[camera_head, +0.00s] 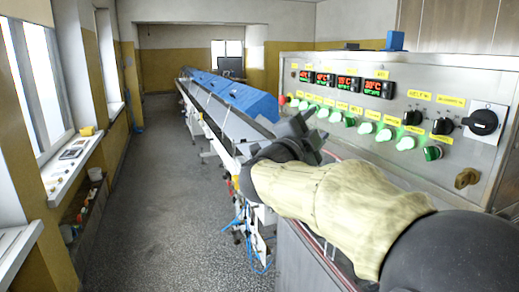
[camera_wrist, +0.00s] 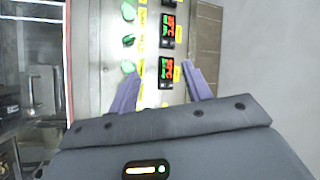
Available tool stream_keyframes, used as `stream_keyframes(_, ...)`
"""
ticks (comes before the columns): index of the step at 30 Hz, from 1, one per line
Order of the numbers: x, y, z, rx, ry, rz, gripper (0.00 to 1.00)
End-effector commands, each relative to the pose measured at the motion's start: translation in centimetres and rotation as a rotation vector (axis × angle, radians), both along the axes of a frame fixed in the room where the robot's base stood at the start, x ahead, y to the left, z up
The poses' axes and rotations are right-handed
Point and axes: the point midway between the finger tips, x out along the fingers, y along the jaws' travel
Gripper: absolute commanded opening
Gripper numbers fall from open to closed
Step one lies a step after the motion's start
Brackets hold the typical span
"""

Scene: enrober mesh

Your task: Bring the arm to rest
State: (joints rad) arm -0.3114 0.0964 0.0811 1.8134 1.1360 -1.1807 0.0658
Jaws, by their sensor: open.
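My arm reaches in from the lower right of the head view, partly wrapped in a pale cloth-like cover. My gripper (camera_head: 312,134) is in front of the left part of the metal control panel (camera_head: 450,107). In the wrist view my gripper (camera_wrist: 160,85) shows two purple-grey fingers spread apart with nothing between them. Beyond the fingers are the panel's red and green digital displays (camera_wrist: 166,72) and green buttons (camera_wrist: 128,68). I cannot tell the exact gap between the fingertips and the panel.
A long conveyor with blue covers (camera_head: 235,95) runs away behind my gripper. Black rotary knobs (camera_head: 483,122) sit at the panel's right. A blue block (camera_head: 395,41) lies on top of the panel. The grey floor (camera_head: 165,190) at left is clear. A window sill (camera_head: 72,160) lines the left wall.

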Motion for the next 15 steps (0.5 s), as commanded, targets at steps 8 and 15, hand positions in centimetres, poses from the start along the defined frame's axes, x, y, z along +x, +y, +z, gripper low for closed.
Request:
stream_keyframes(8, 2.6, 2.4, -9.8, -0.295, 0.371, 0.355, 0.49)
stream_keyframes(15, -0.8, 3.0, -22.1, -0.477, 0.795, 0.641, 0.49)
